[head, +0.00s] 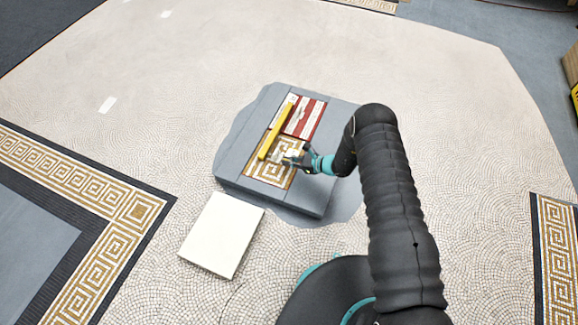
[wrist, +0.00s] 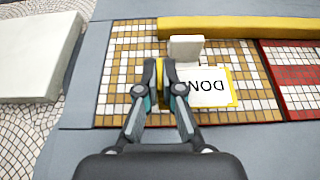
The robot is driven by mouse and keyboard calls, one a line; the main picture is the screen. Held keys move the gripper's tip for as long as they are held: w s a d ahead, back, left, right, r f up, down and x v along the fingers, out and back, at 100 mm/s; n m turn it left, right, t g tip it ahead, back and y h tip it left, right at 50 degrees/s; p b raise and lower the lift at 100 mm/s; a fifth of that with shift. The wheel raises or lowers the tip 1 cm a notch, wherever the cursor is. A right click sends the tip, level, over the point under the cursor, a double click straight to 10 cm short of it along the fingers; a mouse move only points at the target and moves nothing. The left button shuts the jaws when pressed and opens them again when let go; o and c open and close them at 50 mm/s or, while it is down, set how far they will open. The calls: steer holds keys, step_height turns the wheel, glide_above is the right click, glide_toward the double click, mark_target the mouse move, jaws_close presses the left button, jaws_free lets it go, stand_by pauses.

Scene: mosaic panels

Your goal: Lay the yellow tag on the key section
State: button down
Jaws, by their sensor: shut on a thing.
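The yellow tag (wrist: 212,87) is a flat card with a yellow border and a white face with dark letters upside down. A pale upright tab (wrist: 186,47) stands at its far side. My gripper (wrist: 164,66) is shut on the tag, though the fingers hide the hold itself. The tag is over the gold-and-white key section (wrist: 116,75); whether it touches the tiles, I cannot tell. In the head view my gripper (head: 288,156) is over the key section (head: 262,171), and the tag is small and partly hidden there.
A yellow bar (head: 275,132) lies along the panel's far-left edge, also at the top of the wrist view (wrist: 240,28). A red-and-white section (head: 313,110) adjoins the key section, with a small pale object (head: 299,115) on it. A white slab (head: 222,235) lies beside the grey base (head: 232,165).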

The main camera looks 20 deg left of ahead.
steer(key=shift+f, duration=1.55)
steer(key=shift+f+b, duration=0.2)
steer(key=shift+b, duration=0.15)
steer(key=c, duration=1.3)
jaws_free()
steer(key=shift+r, duration=0.1)
